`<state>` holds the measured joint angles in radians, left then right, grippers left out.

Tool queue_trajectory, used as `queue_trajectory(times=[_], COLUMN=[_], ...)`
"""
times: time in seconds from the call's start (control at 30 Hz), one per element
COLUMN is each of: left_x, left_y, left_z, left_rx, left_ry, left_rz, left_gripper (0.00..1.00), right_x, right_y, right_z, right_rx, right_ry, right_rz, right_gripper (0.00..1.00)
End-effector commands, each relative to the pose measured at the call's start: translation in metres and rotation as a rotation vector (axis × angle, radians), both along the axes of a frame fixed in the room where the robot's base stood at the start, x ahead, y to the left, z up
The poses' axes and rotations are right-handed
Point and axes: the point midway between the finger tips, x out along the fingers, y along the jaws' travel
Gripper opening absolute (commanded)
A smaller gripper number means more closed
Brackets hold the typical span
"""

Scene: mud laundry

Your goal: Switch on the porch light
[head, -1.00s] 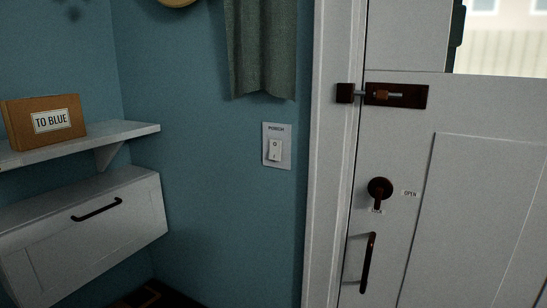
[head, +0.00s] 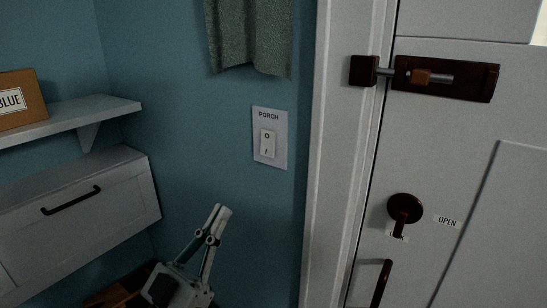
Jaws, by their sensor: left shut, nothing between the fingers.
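The porch light switch (head: 268,143) is a white rocker on a pale plate (head: 270,118) labelled PORCH, on the blue wall left of the door frame. The rocker carries an O at the top and an I at the bottom; I cannot tell for sure which end is pressed in. My left gripper (head: 223,211) is in the head view below and to the left of the switch, pointing up. Its fingers are shut with nothing between them, and it is apart from the plate. My right gripper is not in view.
A green cloth (head: 250,38) hangs above the switch. The white door (head: 470,130) at right has a dark bolt (head: 445,78), a turn knob (head: 405,208) and a handle (head: 381,283). At left are a shelf (head: 110,108) with a box (head: 20,98), and a white cabinet (head: 85,215).

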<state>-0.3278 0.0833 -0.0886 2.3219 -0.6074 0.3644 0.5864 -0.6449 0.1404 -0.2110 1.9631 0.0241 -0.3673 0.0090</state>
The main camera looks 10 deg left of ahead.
Motion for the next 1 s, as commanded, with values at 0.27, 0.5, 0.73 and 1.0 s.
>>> queue_trajectory(times=[0.27, 0.5, 0.73, 1.0], left_x=[-0.001, 0.005, 0.033, 0.073], left_y=[0.000, -0.003, -0.013, -0.027], left_z=[0.003, 0.010, 0.036, 0.067], left_rx=[-0.001, -0.001, 0.000, 0.000], left_ry=[-0.008, -0.010, -0.013, -0.011], left_rz=[-0.004, -0.004, -0.003, -0.003], left_gripper=[0.00, 0.00, 0.00, 0.00], right_x=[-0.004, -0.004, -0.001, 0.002], right_y=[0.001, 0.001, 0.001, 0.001], right_z=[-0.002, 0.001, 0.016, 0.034], right_rx=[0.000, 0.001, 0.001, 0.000], right_ry=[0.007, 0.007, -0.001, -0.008], right_rz=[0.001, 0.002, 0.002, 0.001], right_gripper=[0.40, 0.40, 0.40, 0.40])
